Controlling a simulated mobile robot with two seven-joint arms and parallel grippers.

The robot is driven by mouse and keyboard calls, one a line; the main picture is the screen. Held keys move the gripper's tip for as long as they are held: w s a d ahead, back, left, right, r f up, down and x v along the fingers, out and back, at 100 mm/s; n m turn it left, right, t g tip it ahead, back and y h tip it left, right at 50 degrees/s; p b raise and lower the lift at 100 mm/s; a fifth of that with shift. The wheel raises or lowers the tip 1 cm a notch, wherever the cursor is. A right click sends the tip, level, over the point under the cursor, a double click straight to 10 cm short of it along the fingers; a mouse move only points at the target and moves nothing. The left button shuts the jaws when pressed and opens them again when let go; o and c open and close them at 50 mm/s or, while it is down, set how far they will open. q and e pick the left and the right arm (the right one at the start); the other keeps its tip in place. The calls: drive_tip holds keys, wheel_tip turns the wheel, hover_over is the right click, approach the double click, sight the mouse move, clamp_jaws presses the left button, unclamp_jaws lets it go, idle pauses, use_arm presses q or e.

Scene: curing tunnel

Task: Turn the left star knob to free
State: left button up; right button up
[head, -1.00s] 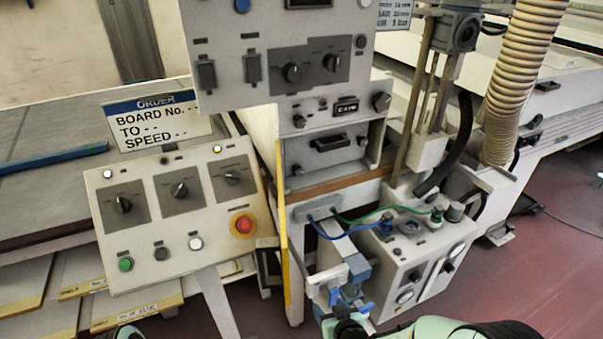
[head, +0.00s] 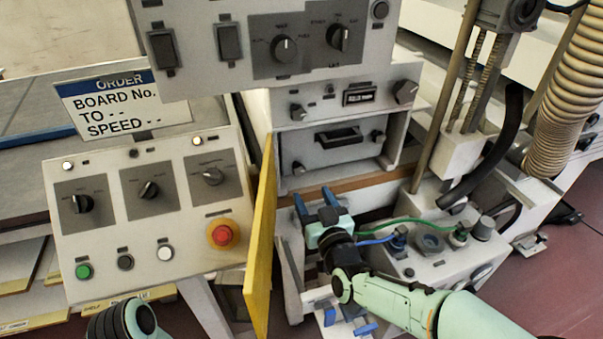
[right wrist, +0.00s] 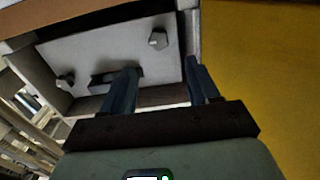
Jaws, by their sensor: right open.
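The left star knob (head: 298,167) is a small dark knob at the lower left of a pale drawer-like panel in the head view. In the right wrist view, which shows the panel turned over, the grey faceted knob (right wrist: 158,38) lies near the yellow board, beyond and between my fingertips. A second knob (head: 377,136) sits across the black handle (head: 338,137). My right gripper (head: 314,194) is open and empty, with blue fingers just below and in front of the left knob, apart from it. My left gripper is out of view. I cannot read the knob's setting.
A yellow board (head: 261,240) stands upright close to the left of the panel. A control desk (head: 150,215) with a red stop button (head: 222,235) is further left. A box with blue and green hoses (head: 430,250) is right of my right gripper.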

sight(300, 171)
drive_tip(key=x, duration=0.9)
drive_tip(key=shift+w+f+p, duration=0.1)
drive_tip(key=shift+f+p, duration=0.05)
drive_tip(key=shift+p, duration=0.25)
drive_tip(key=shift+c, duration=0.2)
drive_tip(key=c, duration=1)
